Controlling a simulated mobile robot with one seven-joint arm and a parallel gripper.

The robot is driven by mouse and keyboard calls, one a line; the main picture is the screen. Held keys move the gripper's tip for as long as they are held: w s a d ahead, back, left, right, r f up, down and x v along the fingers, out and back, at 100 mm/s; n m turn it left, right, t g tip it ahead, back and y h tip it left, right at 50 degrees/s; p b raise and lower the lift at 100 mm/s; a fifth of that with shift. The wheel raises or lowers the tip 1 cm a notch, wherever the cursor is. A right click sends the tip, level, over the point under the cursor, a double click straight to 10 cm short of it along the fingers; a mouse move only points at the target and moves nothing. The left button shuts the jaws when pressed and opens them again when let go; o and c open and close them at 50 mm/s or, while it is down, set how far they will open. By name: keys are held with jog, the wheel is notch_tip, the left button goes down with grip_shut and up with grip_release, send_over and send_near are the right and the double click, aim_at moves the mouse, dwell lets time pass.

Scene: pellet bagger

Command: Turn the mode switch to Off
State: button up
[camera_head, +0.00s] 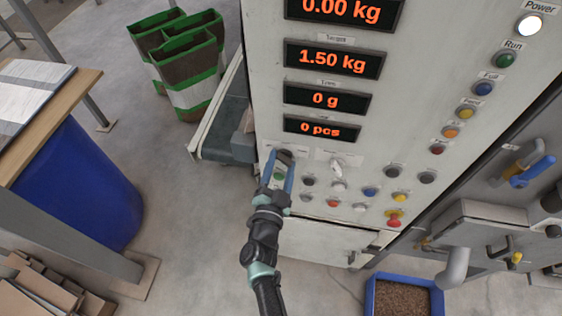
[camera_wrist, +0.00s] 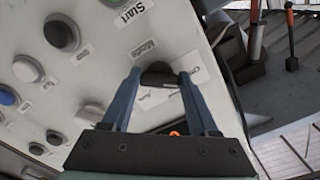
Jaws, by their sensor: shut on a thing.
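The mode switch (camera_wrist: 158,76) is a dark knob on the pale panel, below the printed word "Mode" in the wrist view. My gripper (camera_wrist: 160,78) has one blue finger on each side of the knob and is shut on it. In the head view my gripper (camera_head: 281,163) reaches up to the lower left of the panel front. There the fingers largely cover the switch, and its dark top (camera_head: 284,155) shows between them. The position labels around the knob are partly hidden, so I cannot tell which setting it points to.
To the right of my gripper sit a pale rotary switch (camera_head: 338,169) and several push buttons. A red emergency button (camera_head: 394,222) is lower right. Numeric displays (camera_head: 332,59) are above. A conveyor (camera_head: 223,120) stands left, and a pellet tray (camera_head: 371,297) lies on the floor.

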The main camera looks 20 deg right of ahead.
jog(key=shift+n, duration=0.7)
jog(key=o, duration=1.4)
jog(key=v, duration=1.3)
